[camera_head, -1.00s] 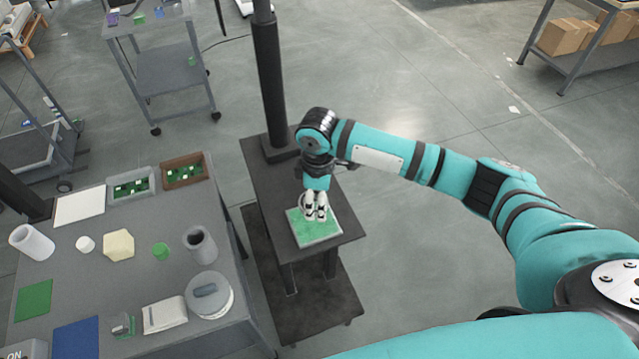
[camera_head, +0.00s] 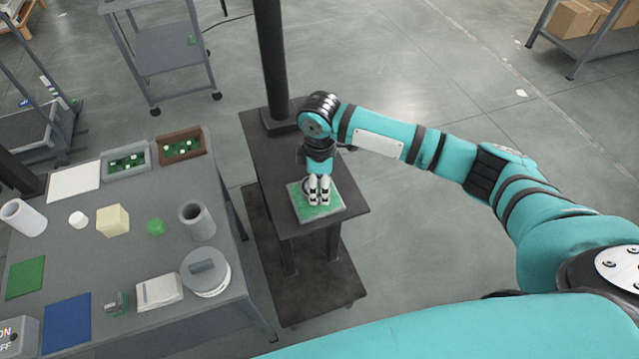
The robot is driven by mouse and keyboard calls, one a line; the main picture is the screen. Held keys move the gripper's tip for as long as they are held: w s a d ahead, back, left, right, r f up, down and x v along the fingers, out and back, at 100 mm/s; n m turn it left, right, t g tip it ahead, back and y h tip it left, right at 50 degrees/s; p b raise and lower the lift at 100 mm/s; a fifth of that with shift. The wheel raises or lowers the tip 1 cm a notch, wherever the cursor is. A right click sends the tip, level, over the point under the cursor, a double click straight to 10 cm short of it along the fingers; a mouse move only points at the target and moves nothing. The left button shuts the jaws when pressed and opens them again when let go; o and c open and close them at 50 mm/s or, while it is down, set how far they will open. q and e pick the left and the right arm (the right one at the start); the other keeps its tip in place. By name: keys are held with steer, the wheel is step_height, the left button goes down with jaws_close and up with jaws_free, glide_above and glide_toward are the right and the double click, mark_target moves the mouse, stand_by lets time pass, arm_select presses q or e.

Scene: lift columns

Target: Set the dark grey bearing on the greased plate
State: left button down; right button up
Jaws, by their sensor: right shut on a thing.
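The greased plate (camera_head: 298,208), a square plate with a patchy green top, lies on the dark platform at the foot of a black column. My right gripper (camera_head: 319,200) points down over the middle of the plate, its fingertips at or just above the green surface. My left gripper is not in view.
The dark platform (camera_head: 270,185) has bare room around the plate. A grey table (camera_head: 140,265) on the left holds a grey hollow cylinder (camera_head: 197,222), a round lidded pot (camera_head: 207,275), a yellowish block (camera_head: 113,221) and trays. The black column (camera_head: 272,70) rises close behind my right wrist.

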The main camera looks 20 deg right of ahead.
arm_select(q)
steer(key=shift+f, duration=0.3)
arm_select(e)
steer(key=shift+f, duration=0.15)
arm_select(q)
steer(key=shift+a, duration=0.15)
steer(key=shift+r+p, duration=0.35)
steer(key=shift+p, duration=0.1)
arm_select(e)
steer(key=shift+f, duration=0.9)
arm_select(q)
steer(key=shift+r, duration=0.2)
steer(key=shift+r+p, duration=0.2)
steer(key=shift+p, duration=0.25)
arm_select(e)
steer(key=shift+f, duration=0.1)
steer(key=o, duration=1.8)
steer(key=shift+s, duration=0.1)
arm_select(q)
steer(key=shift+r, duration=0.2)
arm_select(e)
steer(key=shift+r, duration=0.2)
